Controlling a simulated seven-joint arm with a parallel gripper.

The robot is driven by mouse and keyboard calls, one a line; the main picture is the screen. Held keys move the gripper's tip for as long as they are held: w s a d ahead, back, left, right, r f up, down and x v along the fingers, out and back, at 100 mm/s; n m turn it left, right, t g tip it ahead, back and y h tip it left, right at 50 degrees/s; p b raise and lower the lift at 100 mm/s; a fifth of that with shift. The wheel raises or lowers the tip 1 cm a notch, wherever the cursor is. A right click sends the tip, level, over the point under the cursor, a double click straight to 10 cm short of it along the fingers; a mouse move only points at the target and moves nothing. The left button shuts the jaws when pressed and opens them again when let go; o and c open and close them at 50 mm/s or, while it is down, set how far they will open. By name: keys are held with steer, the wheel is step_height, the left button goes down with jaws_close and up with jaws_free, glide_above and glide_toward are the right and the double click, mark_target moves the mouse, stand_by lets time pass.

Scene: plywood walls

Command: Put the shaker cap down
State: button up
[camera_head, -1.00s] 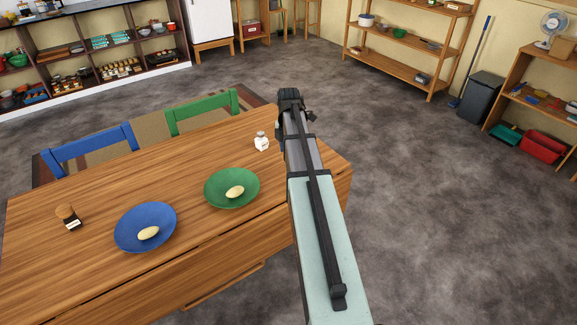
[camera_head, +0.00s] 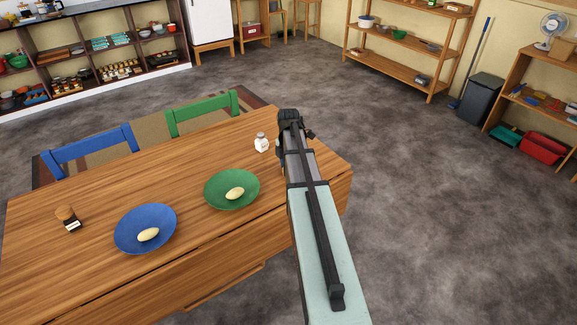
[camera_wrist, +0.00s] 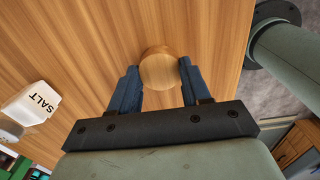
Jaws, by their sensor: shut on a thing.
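The shaker cap (camera_wrist: 159,69) is a round, light wooden piece. In the wrist view it sits between the fingertips of my gripper (camera_wrist: 157,78), which is shut on it. The wooden table top lies beneath it; I cannot tell whether the cap touches the wood. In the head view my arm hides the cap and fingertips. A white salt shaker (camera_head: 262,142) stands on the table just left of my gripper; it also shows in the wrist view (camera_wrist: 32,103), with a grey top. Another shaker (camera_head: 70,218), with a brown top and dark label, stands at the table's left.
The wooden table (camera_head: 100,276) holds a green plate (camera_head: 215,201) and a blue plate (camera_head: 124,238), each with a pale oval item. A blue chair (camera_head: 90,145) and a green chair (camera_head: 203,112) stand at its far side. Grey floor lies beyond the table's right edge.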

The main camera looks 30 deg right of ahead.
steer(key=o, duration=1)
steer(key=shift+f, duration=0.1)
step_height(320, 180, up, 12)
steer(key=shift+r, duration=0.2)
